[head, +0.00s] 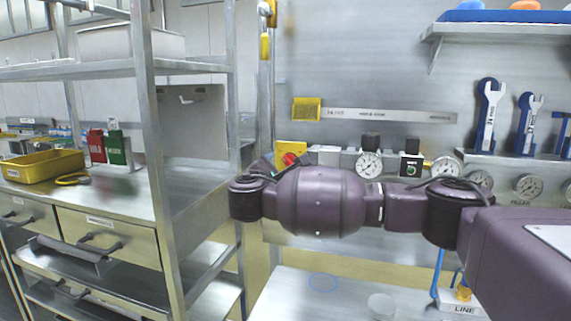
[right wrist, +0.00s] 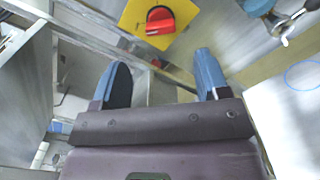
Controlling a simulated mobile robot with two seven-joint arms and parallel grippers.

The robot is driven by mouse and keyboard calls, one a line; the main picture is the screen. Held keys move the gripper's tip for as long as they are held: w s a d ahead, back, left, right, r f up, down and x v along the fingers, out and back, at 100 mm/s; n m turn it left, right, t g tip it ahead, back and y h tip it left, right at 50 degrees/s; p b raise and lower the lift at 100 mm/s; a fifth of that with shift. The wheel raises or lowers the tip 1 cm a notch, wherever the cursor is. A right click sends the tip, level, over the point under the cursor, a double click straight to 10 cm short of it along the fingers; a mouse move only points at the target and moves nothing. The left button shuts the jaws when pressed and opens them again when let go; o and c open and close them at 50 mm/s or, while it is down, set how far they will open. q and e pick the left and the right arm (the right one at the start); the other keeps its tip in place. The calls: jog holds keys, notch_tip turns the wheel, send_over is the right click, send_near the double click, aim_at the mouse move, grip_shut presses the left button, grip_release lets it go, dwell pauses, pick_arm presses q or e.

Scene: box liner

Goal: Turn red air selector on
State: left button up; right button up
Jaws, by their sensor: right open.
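The red air selector (right wrist: 160,19) is a red knob on a yellow plate (right wrist: 133,14), at the top middle of the right wrist view. In the head view the red knob (head: 290,159) shows just above my right arm, on the back wall panel. My right gripper (right wrist: 160,60) is open and empty, with its two blue-tipped fingers apart. The knob lies beyond the fingertips, roughly between them in the picture, and no contact shows. In the head view my right forearm and wrist hide much of the panel below the knob. My left gripper is not in view.
A metal shelf rack (head: 150,130) stands close on the left. A pale work surface (head: 330,295) lies below my arm.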

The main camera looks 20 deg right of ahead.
aim_at(287, 163)
jog(key=x, duration=0.8)
jog(key=shift+s, duration=0.1)
jog(key=c, duration=0.9)
